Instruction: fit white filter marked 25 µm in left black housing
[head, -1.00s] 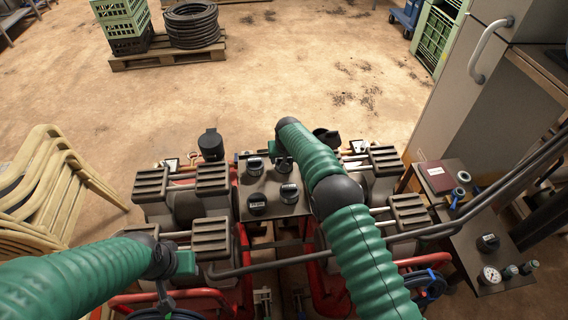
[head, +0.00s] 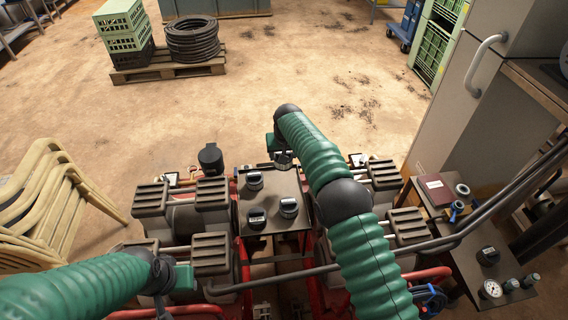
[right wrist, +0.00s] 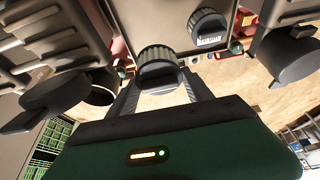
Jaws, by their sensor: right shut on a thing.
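My right gripper (head: 283,158) is over the far edge of the dark tray (head: 272,232). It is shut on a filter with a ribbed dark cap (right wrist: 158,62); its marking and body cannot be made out. Three other dark-capped filters stay on the tray: one at back left (head: 254,180), one at right (head: 288,207), one at front left (head: 256,218). Their labels are too small to read. The left black housing (head: 210,158) stands beyond the tray with its lid up; it also shows in the right wrist view (right wrist: 287,58). My left gripper (head: 163,287) is low at left, its fingers unclear.
Another open black housing (right wrist: 60,92) shows in the right wrist view; my right arm hides it in the head view. Grey ribbed blocks (head: 212,194) and red pipes (head: 165,311) flank the tray. A side shelf (head: 465,255) holds gauges. Open floor lies beyond.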

